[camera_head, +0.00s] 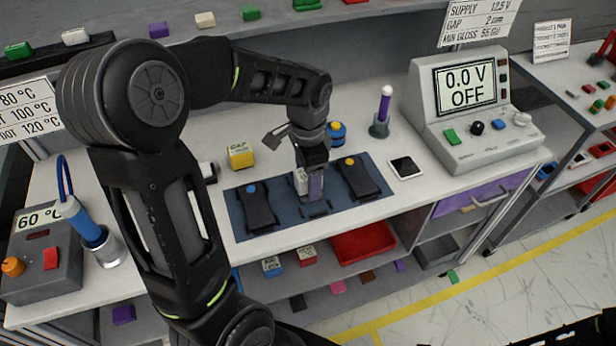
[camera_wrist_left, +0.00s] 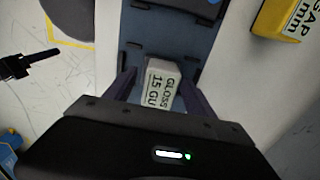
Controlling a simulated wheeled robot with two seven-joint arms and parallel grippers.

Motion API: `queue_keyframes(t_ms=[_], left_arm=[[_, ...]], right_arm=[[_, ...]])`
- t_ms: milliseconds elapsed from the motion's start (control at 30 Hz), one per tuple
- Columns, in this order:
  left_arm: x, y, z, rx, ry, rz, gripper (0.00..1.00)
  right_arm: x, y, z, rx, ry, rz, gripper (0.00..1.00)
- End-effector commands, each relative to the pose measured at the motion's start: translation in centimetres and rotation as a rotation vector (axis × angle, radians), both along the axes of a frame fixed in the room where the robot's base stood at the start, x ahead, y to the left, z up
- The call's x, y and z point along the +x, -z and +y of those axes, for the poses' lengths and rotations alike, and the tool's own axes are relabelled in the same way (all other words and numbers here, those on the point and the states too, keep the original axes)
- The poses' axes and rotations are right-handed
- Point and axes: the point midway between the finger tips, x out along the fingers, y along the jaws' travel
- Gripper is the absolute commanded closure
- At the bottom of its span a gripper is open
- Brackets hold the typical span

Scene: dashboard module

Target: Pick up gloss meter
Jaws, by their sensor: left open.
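The gloss meter, a small pale box marked "GLOSS 15 GU" (camera_wrist_left: 160,84), is in the middle of the left wrist view. In the head view it shows partly (camera_head: 301,181) at the blue mat (camera_head: 291,216), between two dark devices. My left gripper (camera_head: 311,190) points down over the mat there. In the left wrist view its two open fingers (camera_wrist_left: 157,92) stand on either side of the gloss meter. Whether either finger touches it I cannot tell. The gripper hides part of the meter in the head view.
A yellow gap gauge box (camera_head: 240,156) stands behind the mat. Dark devices with a blue dot (camera_head: 258,207) and a yellow dot (camera_head: 358,177) flank the middle slot. A white-framed dark tile (camera_head: 406,168) lies to the right, before the 0.0 V supply (camera_head: 465,115). A soldering station (camera_head: 42,262) stands left.

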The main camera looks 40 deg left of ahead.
Motion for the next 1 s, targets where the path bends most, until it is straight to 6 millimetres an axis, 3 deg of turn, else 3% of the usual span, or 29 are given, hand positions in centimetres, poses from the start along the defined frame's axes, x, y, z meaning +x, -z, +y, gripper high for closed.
queue_keyframes(t_ms=[667,1000], left_arm=[[0.04,0.5,-0.01,0.0,0.0,-0.002,0.37],[0.04,0.5,-0.01,0.0,0.001,-0.002,0.65]], right_arm=[[-0.02,-0.03,0.0,0.0,0.0,0.0,0.31],[-0.01,-0.03,0.0,0.0,0.0,0.0,0.31]])
